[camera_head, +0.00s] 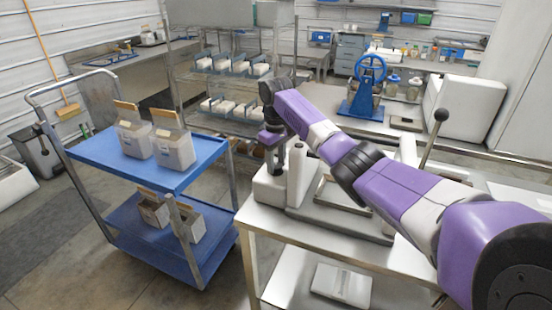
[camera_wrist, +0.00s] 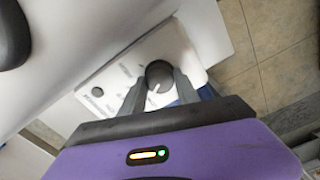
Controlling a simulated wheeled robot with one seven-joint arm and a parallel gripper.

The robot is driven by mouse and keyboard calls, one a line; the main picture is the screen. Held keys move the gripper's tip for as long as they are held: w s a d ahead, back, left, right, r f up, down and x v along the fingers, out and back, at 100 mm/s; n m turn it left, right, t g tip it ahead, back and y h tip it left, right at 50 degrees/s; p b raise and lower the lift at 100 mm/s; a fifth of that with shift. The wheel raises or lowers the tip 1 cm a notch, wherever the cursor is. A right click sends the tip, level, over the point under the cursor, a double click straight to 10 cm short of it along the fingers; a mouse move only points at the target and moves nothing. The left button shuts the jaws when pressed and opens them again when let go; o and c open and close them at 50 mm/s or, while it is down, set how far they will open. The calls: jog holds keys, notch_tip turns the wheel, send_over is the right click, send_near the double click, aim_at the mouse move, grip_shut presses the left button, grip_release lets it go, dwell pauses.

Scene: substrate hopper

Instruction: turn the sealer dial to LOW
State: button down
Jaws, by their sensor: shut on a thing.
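The sealer (camera_head: 271,190) is a pale box at the near left corner of the steel table; its white panel also shows in the wrist view (camera_wrist: 118,85). The dark round dial (camera_wrist: 159,72) sits on that panel. A short white pointer mark on it points toward the lower left of the wrist picture. Printed labels around it are too blurred to read. My gripper (camera_wrist: 160,82) has one finger on each side of the dial and is shut on it. In the head view my gripper (camera_head: 276,160) points down over the sealer, and the dial is hidden.
A blue cart (camera_head: 200,175) with several boxes stands left of the steel table (camera_head: 262,225). A lever with a black knob (camera_head: 441,115) rises at the table's right. A blue press (camera_head: 365,95) stands behind. Bare floor shows beside the sealer in the wrist view.

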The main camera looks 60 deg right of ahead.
jog(key=n+p, duration=0.2)
jog(key=n, duration=0.3)
jog(key=shift+r+n, duration=0.1)
jog(key=shift+n, duration=0.6)
jog(key=c, duration=0.9)
grip_release()
notch_tip(320, 180, up, 8)
jog(key=shift+f+b, duration=0.15)
jog(key=shift+b, duration=0.45)
